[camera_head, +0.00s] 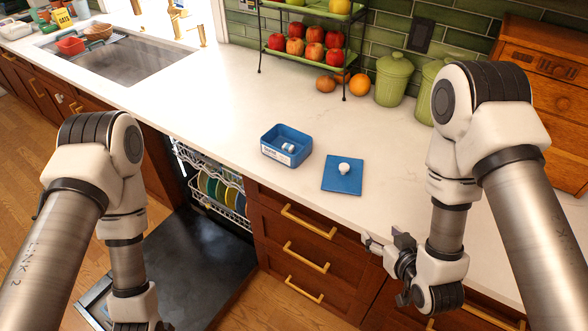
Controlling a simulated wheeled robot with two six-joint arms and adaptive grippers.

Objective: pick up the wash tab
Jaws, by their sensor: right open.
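A blue open-topped box (273,156) with a white label stands on the white counter in the middle of the view. A small white piece (289,147), which looks like the wash tab, lies inside it. The square blue lid (341,183) with a white knob lies flat on the counter to the right of the box, apart from it. My right gripper (388,265) is open and empty by the counter's front edge, below and right of the lid. My left arm (128,265) hangs in front of the dishwasher. Its gripper is cut off by the bottom edge.
The dishwasher (214,190) is open, with several plates in its rack and its door (195,270) lowered. A fruit stand (305,50), an orange (359,85), green canisters (394,80) and a wooden cabinet (545,95) line the back. The counter (215,110) left of the box is clear.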

